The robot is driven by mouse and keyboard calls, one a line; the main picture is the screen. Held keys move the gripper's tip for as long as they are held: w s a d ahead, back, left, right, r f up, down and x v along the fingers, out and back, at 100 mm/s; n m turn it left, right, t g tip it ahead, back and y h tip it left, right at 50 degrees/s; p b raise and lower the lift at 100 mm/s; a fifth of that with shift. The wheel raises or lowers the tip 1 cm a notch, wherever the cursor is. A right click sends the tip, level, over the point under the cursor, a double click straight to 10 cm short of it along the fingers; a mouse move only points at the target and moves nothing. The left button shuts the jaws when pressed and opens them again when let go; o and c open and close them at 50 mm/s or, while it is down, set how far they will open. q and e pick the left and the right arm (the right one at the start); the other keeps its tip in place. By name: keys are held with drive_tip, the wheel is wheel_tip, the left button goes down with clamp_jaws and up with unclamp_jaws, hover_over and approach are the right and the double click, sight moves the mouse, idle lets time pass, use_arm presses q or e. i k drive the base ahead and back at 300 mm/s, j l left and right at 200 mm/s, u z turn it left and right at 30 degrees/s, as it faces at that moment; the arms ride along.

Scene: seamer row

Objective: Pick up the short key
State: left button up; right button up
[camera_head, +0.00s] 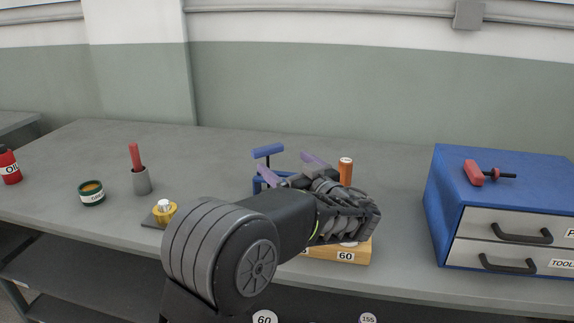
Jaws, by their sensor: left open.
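My left gripper (293,169) is over the middle of the bench, with two purple pieces that look like its spread fingertips. It is open, and I see nothing held between them. A blue T-shaped handle (268,152) stands upright at a blue holder (257,185), just beyond and left of the gripper. My gripper hides part of the holder. A red-handled key with a dark shaft (474,173) lies on top of the blue drawer cabinet (436,205), far right of the gripper. I cannot tell by label which key is the short one. My right gripper is not in view.
A wooden block marked 60 (366,251) is partly behind my wrist. An orange-brown cylinder (346,172) stands beyond it. Left are a brass piece (165,212), a grey cup with a red stick (142,182), a green tin (91,195) and a red oil bottle (9,166). The back bench is clear.

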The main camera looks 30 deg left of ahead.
sight(476, 177)
drive_tip(key=k, duration=0.95)
